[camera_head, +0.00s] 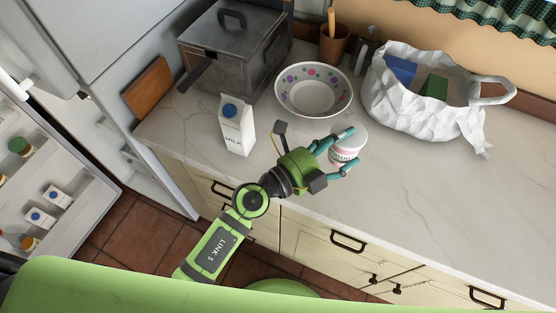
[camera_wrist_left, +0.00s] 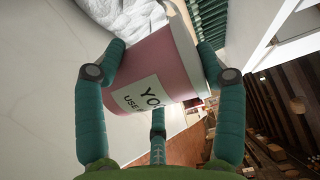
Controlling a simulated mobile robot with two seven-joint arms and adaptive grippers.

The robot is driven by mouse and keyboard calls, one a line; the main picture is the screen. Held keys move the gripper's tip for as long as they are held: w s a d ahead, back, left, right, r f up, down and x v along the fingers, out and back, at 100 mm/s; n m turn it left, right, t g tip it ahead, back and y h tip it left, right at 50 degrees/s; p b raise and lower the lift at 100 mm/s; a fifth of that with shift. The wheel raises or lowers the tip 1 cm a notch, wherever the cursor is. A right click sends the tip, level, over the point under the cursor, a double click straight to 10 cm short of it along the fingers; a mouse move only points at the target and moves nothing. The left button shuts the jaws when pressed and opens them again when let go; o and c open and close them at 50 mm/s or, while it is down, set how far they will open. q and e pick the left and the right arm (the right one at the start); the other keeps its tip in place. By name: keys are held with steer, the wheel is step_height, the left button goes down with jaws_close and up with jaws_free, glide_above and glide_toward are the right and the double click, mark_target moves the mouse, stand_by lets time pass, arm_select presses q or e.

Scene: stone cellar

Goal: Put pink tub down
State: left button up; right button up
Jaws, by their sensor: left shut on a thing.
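The pink tub (camera_head: 347,153) has a white top and a white label, and it is over the pale marble counter (camera_head: 420,200), right of the milk carton. My left gripper (camera_head: 348,148) is shut on it, with teal fingers on both sides. In the left wrist view the tub (camera_wrist_left: 165,58) fills the space between the fingers (camera_wrist_left: 160,70), and its label shows part of its lettering. I cannot tell whether its base touches the counter. My right gripper is not in view.
A milk carton (camera_head: 236,127) stands left of the tub. Behind are a dotted bowl (camera_head: 313,108), a grey metal box (camera_head: 225,60) and a utensil pot (camera_head: 333,48). A white bag (camera_head: 425,112) stands at right. The front-right counter is clear. An open fridge is at left.

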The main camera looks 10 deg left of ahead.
arm_select(q)
steer(key=a+f+b, duration=0.1)
steer(key=a+f, duration=0.1)
steer(key=a, duration=0.1)
steer(key=w+a+f+b, duration=0.1)
steer(key=a+f+b, duration=0.1)
steer(key=a, duration=0.1)
steer(key=w+a+f+b, duration=0.1)
steer(key=a+f+b, duration=0.1)
steer(key=a, duration=0.1)
steer(key=shift+a+f, duration=0.1)
steer(key=shift+a, duration=0.1)
steer(key=shift+a+f, duration=0.1)
step_height(320, 180, down, 4)
steer(key=shift+r+b, duration=0.25)
steer(key=shift+b, duration=0.7)
steer(key=shift+w+f, duration=0.1)
steer(key=shift+f, duration=0.05)
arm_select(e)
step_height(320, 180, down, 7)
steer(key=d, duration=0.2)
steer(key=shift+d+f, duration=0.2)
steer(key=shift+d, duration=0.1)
arm_select(q)
steer(key=shift+f, duration=0.1)
steer(key=o, duration=1.2)
steer(key=shift+c, duration=0.2)
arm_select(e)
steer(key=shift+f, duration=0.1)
